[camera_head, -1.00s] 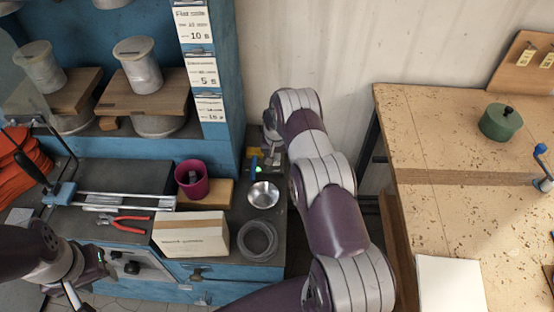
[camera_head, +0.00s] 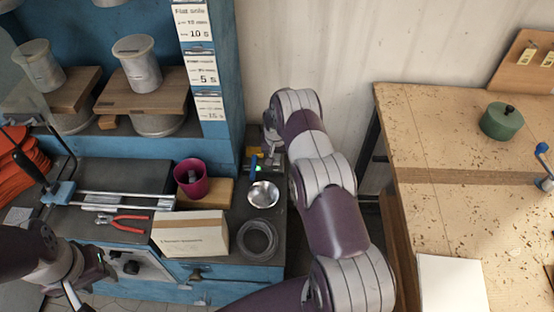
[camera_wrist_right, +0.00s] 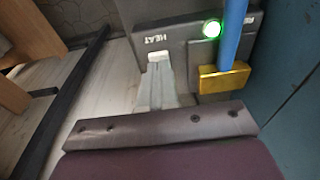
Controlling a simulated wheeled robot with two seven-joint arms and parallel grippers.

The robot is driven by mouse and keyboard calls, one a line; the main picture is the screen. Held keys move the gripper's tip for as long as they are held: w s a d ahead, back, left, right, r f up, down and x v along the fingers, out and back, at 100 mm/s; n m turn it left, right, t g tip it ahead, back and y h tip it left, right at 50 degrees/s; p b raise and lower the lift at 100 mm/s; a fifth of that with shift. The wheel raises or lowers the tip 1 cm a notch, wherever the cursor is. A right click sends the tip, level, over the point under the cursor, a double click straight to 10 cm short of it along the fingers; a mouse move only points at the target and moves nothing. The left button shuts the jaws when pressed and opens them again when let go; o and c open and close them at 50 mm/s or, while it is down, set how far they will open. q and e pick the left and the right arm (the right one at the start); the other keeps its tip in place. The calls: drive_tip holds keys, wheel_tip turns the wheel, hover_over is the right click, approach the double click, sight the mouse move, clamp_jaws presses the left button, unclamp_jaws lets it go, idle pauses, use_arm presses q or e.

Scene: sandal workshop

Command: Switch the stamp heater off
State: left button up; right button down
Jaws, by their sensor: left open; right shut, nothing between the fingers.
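The stamp heater (camera_head: 259,177) stands at the right end of the dark bench top, close to the wall. The right wrist view shows its dark housing (camera_wrist_right: 185,38) with a HEAT label and a lit green lamp (camera_wrist_right: 212,29). A blue handle (camera_wrist_right: 231,32) with a brass block (camera_wrist_right: 223,78) is beside the lamp. My right gripper (camera_wrist_right: 156,66) is shut and empty, its pale fingertips at the housing just below the HEAT label. They hide the switch area; I cannot tell if they touch it. My left gripper (camera_head: 94,281) is open at the lower left, away from the heater.
Red pliers (camera_head: 124,223) lie further left. A speckled worktable (camera_head: 440,140) stands to the right.

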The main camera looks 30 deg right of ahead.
drive_tip(key=shift+f+b, duration=0.55)
drive_tip(key=shift+r+p, duration=1.95)
drive_tip(key=shift+r, duration=1.6)
